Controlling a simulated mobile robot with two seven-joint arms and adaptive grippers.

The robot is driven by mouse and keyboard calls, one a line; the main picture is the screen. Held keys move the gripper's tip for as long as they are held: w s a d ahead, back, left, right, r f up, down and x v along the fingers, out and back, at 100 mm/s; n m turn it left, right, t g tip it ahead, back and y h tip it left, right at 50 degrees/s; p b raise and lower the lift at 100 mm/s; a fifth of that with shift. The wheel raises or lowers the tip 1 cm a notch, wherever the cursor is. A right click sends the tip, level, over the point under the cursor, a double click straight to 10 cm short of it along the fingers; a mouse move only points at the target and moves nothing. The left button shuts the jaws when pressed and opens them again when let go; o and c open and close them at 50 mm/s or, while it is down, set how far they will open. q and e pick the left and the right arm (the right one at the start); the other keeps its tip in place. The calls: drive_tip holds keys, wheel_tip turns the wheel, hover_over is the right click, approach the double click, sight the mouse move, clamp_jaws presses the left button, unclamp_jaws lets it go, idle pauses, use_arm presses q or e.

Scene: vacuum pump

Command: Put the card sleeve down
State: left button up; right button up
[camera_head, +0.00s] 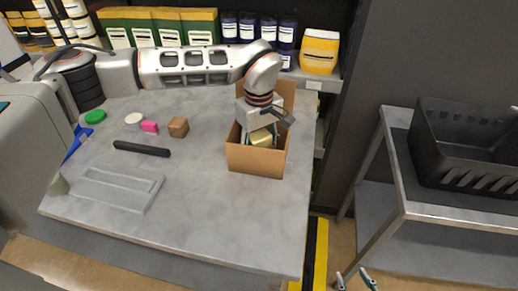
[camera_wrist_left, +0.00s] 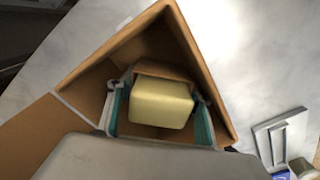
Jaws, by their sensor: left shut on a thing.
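My left gripper (camera_head: 262,136) reaches down into an open brown carton (camera_head: 255,161) at the right side of the table. In the left wrist view its two teal-lined fingers (camera_wrist_left: 160,112) are on either side of a pale yellow block, which I take to be the card sleeve (camera_wrist_left: 162,103). The gripper is shut on it, inside the carton (camera_wrist_left: 205,75). A brown card surface shows just beyond the block. Whether the sleeve touches the carton floor is hidden. My right gripper (camera_head: 355,280) is open and empty at the bottom edge of the head view, off the table.
A black bar (camera_head: 142,149), brown cube (camera_head: 178,127), pink block (camera_head: 150,127), white disc (camera_head: 134,121) and green disc (camera_head: 95,117) lie on the table's left half, near a grey tray (camera_head: 103,196). The table's front middle is clear. A black crate (camera_head: 462,165) stands on the right-hand rack.

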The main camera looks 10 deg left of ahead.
use_arm(q)
drive_tip(key=o, duration=0.8)
wheel_tip(320, 180, up, 12)
drive_tip(key=shift+r+b, duration=0.1)
drive_tip(key=shift+b, duration=0.4)
